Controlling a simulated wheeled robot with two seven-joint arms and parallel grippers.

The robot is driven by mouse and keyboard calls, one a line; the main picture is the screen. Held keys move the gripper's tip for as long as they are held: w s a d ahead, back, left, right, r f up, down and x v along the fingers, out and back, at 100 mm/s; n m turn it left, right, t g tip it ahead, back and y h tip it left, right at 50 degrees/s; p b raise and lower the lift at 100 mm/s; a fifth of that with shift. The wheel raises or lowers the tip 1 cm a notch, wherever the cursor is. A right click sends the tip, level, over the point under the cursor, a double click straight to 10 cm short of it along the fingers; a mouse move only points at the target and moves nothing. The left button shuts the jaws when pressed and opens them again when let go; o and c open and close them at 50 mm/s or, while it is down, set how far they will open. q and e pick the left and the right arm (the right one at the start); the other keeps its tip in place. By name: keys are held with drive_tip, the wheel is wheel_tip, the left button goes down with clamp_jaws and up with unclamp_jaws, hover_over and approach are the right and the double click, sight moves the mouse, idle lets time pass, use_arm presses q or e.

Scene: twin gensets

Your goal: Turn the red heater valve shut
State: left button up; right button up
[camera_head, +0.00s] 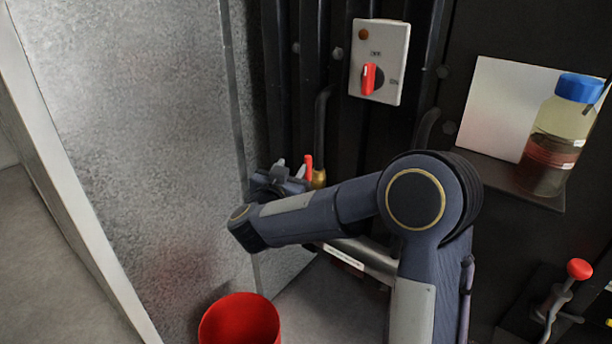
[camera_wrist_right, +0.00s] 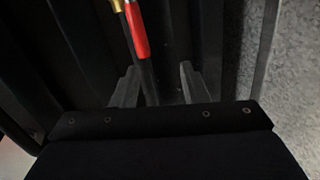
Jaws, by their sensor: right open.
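The red heater valve shows as a red lever handle (camera_head: 308,167) beside a brass body (camera_head: 318,179), low against the dark ribbed wall. My right gripper (camera_head: 290,170) is close to the handle, just left of it, and part of the gripper is hidden by its own arm. In the right wrist view the red handle (camera_wrist_right: 137,35) hangs down from the brass fitting (camera_wrist_right: 118,5). The open fingers (camera_wrist_right: 158,72) are below the handle's lower end in the picture, with nothing seen between them except dark background. Contact cannot be told. My left gripper is not in view.
A switch box (camera_head: 380,60) with a red knob is above the valve. A bottle (camera_head: 555,140) with a blue cap stands on a small shelf at right. A red-knobbed lever (camera_head: 578,270) is lower right. A red bucket (camera_head: 240,322) is below. A metal panel (camera_head: 140,130) borders the left.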

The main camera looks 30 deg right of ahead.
sight(308, 177)
drive_tip(key=w+d+f+h, duration=0.1)
drive_tip(key=d, duration=0.1)
drive_tip(key=w+d+f+g, duration=0.1)
drive_tip(key=d, duration=0.1)
drive_tip(key=w+d+f+m+g+h, duration=0.1)
drive_tip(key=d, duration=0.2)
drive_tip(key=shift+w+h+b, duration=0.3)
drive_tip(key=shift+w, duration=0.1)
clamp_jaws()
